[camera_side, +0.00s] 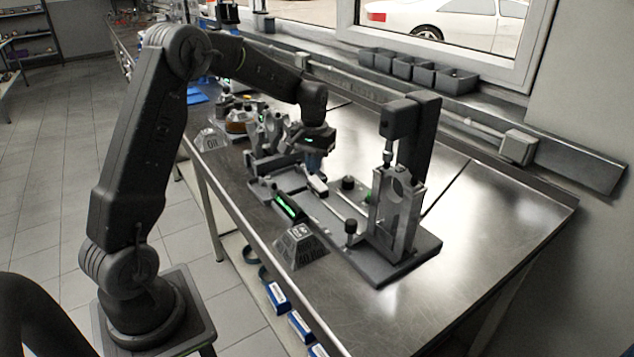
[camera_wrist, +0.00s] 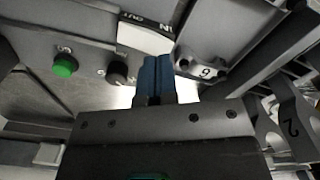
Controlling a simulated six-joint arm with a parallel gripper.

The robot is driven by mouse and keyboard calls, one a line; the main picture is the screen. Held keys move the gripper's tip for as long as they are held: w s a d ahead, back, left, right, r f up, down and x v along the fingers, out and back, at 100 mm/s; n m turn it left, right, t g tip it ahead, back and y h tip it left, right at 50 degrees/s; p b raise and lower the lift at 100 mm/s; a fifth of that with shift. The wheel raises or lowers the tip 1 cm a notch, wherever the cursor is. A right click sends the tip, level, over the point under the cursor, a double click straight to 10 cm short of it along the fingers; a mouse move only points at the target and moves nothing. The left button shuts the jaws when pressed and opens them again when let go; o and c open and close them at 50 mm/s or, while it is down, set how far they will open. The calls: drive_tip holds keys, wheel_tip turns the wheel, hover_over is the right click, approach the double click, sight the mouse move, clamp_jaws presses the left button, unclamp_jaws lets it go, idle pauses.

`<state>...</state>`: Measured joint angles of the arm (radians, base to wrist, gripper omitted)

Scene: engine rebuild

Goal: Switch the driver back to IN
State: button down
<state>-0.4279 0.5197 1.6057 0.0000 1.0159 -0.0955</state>
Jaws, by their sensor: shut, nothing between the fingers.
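The driver's switch (camera_wrist: 145,38) shows in the wrist view as a pale plate beside a dark strip marked IN and OUT. IN is at the right end and OUT at the left. Which way it is set I cannot tell. My gripper (camera_wrist: 156,62) is shut and empty, its blue fingertips together just below the switch in the picture and partly over its lower edge. I cannot tell whether they touch it. In the side view my gripper (camera_side: 314,165) points down over the fixture, just above a small pale block (camera_side: 317,185) that may be this switch.
A green button (camera_wrist: 65,66) and black knob (camera_wrist: 117,73) are left of my fingers. A metal part marked 6 (camera_wrist: 205,70) is close on the right, another marked 2 (camera_wrist: 291,128) farther right. The press column (camera_side: 418,140) stands right of my gripper.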

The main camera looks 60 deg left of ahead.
sight(314, 178)
drive_tip(key=shift+f, duration=1.35)
idle(0.6)
drive_tip(key=shift+r, duration=3.5)
